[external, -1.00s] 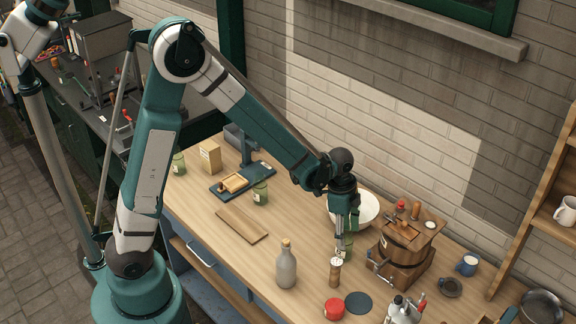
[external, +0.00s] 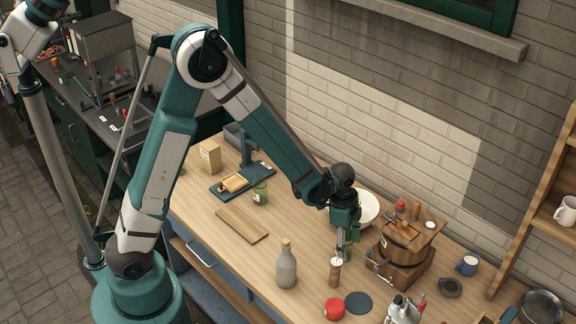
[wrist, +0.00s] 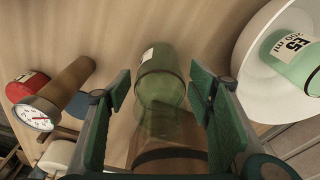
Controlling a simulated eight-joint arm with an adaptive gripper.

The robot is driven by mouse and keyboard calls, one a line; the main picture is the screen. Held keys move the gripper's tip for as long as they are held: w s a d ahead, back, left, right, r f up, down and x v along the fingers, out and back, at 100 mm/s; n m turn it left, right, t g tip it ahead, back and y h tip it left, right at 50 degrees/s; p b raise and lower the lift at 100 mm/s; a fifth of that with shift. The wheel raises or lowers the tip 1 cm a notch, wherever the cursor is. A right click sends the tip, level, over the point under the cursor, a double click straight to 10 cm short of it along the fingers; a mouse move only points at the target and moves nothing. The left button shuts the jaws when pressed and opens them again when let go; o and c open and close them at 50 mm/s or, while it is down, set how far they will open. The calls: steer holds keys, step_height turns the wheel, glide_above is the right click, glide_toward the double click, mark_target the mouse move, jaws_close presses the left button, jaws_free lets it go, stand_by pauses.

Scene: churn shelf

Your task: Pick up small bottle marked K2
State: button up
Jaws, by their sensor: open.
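A small green glass bottle (wrist: 160,72) stands between my open fingers in the wrist view. A pale label shows on its side, but I cannot read a mark on it. In the external view, a green bottle (external: 348,246) shows in part behind my fingers. My gripper (external: 341,250) points down over the table there, and its fingers hide part of that bottle. In the wrist view my gripper (wrist: 160,88) has one finger on each side of the bottle, with gaps visible.
The white bowl (external: 369,207) is just behind my gripper. A wooden churn (external: 400,262) stands to the right. A brown cylinder with a dial (external: 336,274), a red lid (external: 334,308) and a grey corked bottle (external: 286,266) stand in front.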

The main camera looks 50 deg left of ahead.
mark_target(350, 232)
stand_by(0.4)
steer(key=c, duration=1)
steer(key=shift+r, duration=0.1)
steer(key=shift+r, duration=4.9)
